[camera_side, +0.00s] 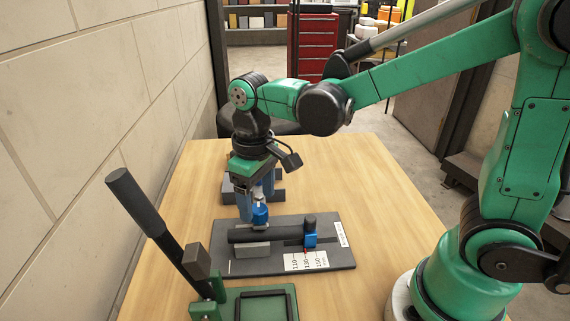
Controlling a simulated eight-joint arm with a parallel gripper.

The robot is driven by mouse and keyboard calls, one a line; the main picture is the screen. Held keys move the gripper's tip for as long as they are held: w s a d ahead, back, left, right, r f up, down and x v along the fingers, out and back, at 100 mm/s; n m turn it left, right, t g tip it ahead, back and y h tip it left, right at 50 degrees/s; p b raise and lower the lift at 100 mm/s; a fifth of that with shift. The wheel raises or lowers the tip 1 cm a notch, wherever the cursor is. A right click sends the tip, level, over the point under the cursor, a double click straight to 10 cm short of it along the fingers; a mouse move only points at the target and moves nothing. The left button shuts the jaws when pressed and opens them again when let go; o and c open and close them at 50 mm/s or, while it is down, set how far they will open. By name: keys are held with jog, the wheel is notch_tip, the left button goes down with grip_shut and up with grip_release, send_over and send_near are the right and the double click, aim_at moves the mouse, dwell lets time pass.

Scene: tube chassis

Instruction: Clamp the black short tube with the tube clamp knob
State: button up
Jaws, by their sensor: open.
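The black short tube (268,235) lies lengthwise on a dark grey fixture plate (340,262). A blue knob-like part (260,214) with a pale top stands just behind the tube, near its left half; it may be the tube clamp knob. My gripper (256,202) points down over this part, with blue fingers open around or beside it. I cannot tell whether they touch it. A blue block with a black knob (309,232) stands at the tube's right end. The fingers and wrist hide part of the area behind the knob.
A light grey block (252,249) lies in front of the tube, with a white scale label (305,261) to its right. A green press-like frame (231,305) with a long black lever (140,205) stands front left. Grey blocks (232,188) sit behind my gripper. The table's right side is clear.

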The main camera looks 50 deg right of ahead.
jog(key=shift+f, duration=1)
grip_shut()
